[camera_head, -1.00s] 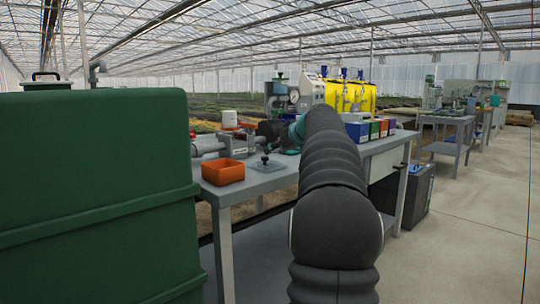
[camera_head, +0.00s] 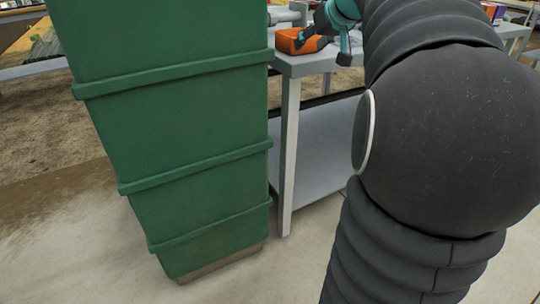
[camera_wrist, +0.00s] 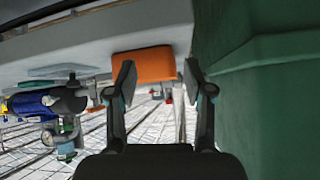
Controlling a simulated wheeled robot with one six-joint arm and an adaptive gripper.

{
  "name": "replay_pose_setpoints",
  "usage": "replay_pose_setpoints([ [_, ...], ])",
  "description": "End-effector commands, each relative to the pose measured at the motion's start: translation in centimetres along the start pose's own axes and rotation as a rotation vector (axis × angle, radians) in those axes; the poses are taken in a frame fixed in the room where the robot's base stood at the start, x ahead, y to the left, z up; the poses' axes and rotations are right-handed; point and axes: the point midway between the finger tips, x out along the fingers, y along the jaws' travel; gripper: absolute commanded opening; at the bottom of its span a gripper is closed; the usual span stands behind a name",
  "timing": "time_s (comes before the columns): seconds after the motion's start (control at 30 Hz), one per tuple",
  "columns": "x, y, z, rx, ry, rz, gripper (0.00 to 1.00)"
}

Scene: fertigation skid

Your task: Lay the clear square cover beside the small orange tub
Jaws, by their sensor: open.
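The small orange tub (camera_head: 296,42) sits at the near corner of the grey bench, partly hidden by my gripper. In the wrist view, which looks inverted, the tub (camera_wrist: 143,64) shows between and beyond my fingertips. My gripper (camera_head: 333,45) is open and empty, close to the tub; its two black fingers also show in the wrist view (camera_wrist: 158,82). The clear square cover (camera_wrist: 60,71) lies flat on the bench, left of the tub in the wrist view, with a gap between them. A dark knob shows at it. The cover cannot be made out in the head view.
A tall green bin (camera_head: 180,130) stands close beside the bench (camera_head: 318,62) and borders the tub's side; it also fills the wrist view's right (camera_wrist: 262,90). The bench has a lower shelf (camera_head: 315,145). Bare bench lies between tub and cover.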

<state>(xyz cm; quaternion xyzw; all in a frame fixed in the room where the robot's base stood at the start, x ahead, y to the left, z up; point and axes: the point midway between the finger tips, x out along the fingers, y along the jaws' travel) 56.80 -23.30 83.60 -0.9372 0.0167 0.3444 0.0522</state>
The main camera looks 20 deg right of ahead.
Motion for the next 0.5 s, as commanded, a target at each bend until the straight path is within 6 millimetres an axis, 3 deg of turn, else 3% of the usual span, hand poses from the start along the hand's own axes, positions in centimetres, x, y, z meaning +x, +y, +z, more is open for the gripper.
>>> replay_pose_setpoints([
  [0.03, -0.5, -3.1, 1.9, -0.006, -0.031, -0.014, 0.52],
  [0.2, -1.9, -10.6, 9.6, -0.010, -0.145, -0.029, 0.52],
  [0.4, -4.0, -16.6, 20.1, -0.038, -0.256, -0.024, 0.52],
  [0.5, -5.0, -18.4, 25.6, -0.058, -0.300, -0.014, 0.52],
])
